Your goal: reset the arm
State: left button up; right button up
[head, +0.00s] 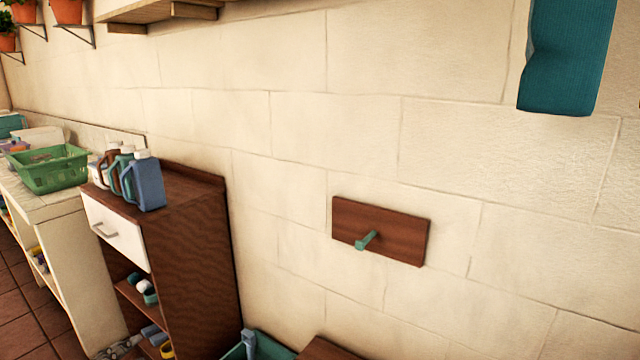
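Neither of my arms nor my grippers shows in the head view, so I cannot see how they are posed or whether they hold anything. The view is tilted and faces a pale block wall (330,130). A dark wooden board (400,238) with a green peg is fixed to the wall right of centre, and the peg is bare. A teal cloth (567,55) hangs at the upper right; what holds it is out of frame.
A brown cabinet (200,255) with a white drawer stands at left, with several bottles (149,182) on top. A green basket (48,170) sits on a pale counter (70,235) beyond it. A green container (262,347) shows at the bottom edge. Potted plants hang upper left.

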pick_arm(q)
jog(key=s+d+f+n+g+y, duration=0.1)
jog(key=s+d+f+n+g, duration=0.15)
jog(key=s+f, duration=0.7)
jog(key=s+d+f+n+g+y, duration=0.15)
jog(key=s+d+f+n, duration=0.25)
jog(key=s+f, duration=0.5)
jog(key=s+d+f+n+g, duration=0.2)
jog(key=s+d+f, duration=0.15)
jog(key=s, duration=0.45)
jog(key=s+d+f+n+g, duration=0.1)
jog(key=s+d+f+n, duration=0.2)
jog(key=s, duration=0.5)
jog(key=s+d+f+n+g, duration=0.2)
jog(key=s+d+f, duration=0.2)
jog(key=s, duration=0.3)
jog(key=w+r+t+p, duration=0.1)
jog(key=w+r+p, duration=0.1)
jog(key=r+p, duration=0.5)
jog(key=w+r+t+p, duration=0.1)
jog(key=w+r+p, duration=0.2)
jog(key=r+p, duration=0.4)
jog(key=shift+d+r+h+p, duration=0.25)
jog(key=shift+r+h+p, duration=0.1)
jog(key=shift+r+h, duration=0.15)
pick_arm(e)
jog(key=w+r+t, duration=0.1)
jog(key=w+r, duration=0.3)
jog(key=r, duration=1)
jog(key=shift+a, duration=0.2)
